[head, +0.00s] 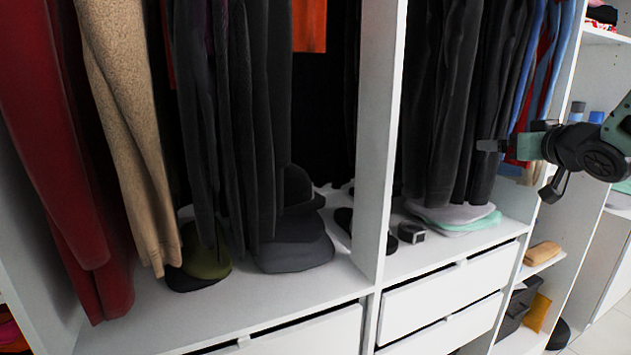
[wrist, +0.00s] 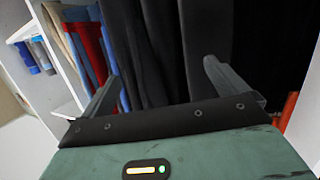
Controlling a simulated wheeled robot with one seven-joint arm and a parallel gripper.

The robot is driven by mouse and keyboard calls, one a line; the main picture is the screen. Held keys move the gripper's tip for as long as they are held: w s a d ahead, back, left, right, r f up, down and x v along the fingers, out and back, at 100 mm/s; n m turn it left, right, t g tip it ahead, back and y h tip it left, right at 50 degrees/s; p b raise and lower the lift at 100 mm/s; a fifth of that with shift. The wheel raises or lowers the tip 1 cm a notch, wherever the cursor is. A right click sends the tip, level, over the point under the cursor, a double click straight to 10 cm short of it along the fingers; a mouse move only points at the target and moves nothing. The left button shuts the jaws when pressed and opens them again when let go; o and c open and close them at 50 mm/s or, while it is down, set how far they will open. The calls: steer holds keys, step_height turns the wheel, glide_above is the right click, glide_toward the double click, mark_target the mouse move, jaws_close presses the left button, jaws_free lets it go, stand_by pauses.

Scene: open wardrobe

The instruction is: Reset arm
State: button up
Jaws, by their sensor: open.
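My gripper (head: 518,165) is at the right side of the head view, in front of the right part of the wardrobe. Its fingers point left, toward the dark hanging clothes (head: 455,100). In the wrist view my gripper (wrist: 165,80) has its two fingers spread wide, with nothing between them. The dark clothes (wrist: 165,45) hang beyond the fingertips. I cannot tell exactly how far the fingers are from the cloth.
A white upright divider (head: 382,140) splits the wardrobe. Caps (head: 295,242) and a rolled belt (head: 411,232) lie on the wardrobe floor. White drawers (head: 450,295) are below. Side shelves with blue bottles (wrist: 42,55) stand beside the hanging clothes.

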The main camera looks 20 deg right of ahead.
steer(key=a+f+g+y, duration=0.2)
steer(key=a+f+g, duration=0.4)
steer(key=a+f, duration=0.8)
steer(key=s+a+f+n+g+y+b, duration=0.1)
steer(key=s+a+f+n+g, duration=0.2)
steer(key=s+a, duration=0.4)
steer(key=s+a+f+n+g+y+b, duration=0.1)
steer(key=s+a+f+n+g, duration=0.2)
steer(key=s+a, duration=0.4)
steer(key=s+a+f+n+g+b, duration=0.1)
steer(key=s+a+f+n+g, duration=0.2)
steer(key=a, duration=1.4)
steer(key=s+n, duration=0.1)
steer(key=s, duration=0.3)
steer(key=shift+s+n+y+b, duration=0.3)
steer(key=shift+s+y+b, duration=0.1)
steer(key=shift+a+f, duration=0.1)
